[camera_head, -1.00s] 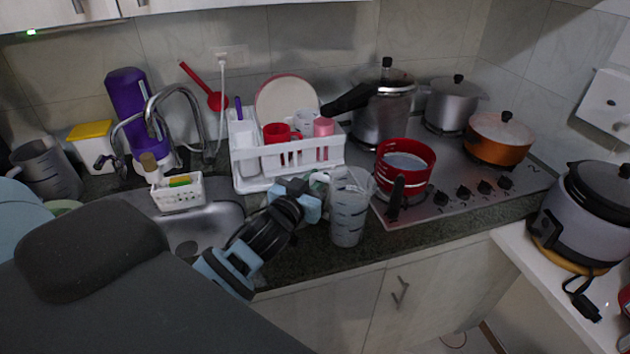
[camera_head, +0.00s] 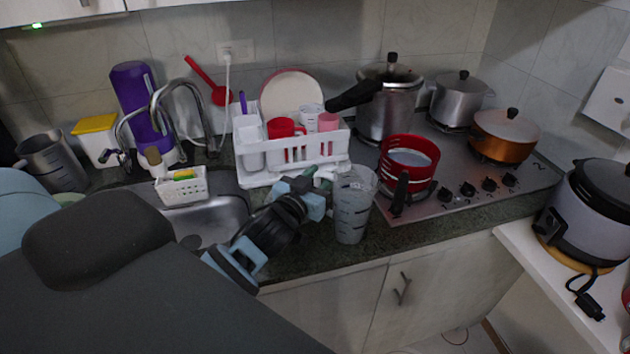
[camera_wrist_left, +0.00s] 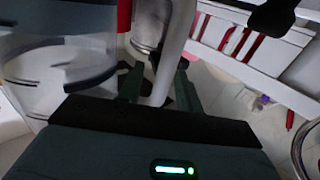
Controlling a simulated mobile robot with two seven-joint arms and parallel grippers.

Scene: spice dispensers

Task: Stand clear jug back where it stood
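The clear jug (camera_head: 352,212), see-through with dark measuring marks, is upright over the front strip of the dark counter, left of the stove. I cannot tell whether its base touches the counter. My left gripper (camera_head: 318,184) is on the jug's left side, at its handle. In the left wrist view, the jug's body (camera_wrist_left: 60,75) fills the left, and the pale handle (camera_wrist_left: 174,48) passes between my left gripper's fingers (camera_wrist_left: 160,90), which look shut on it. My right gripper is not in view.
The red pot (camera_head: 409,180) stands close to the jug's right, its dark handle toward the jug. Behind is the white dish rack (camera_head: 262,180) with cups and a plate. The sink (camera_head: 222,222) lies left. Narrow bare counter (camera_head: 320,250) runs along the front edge.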

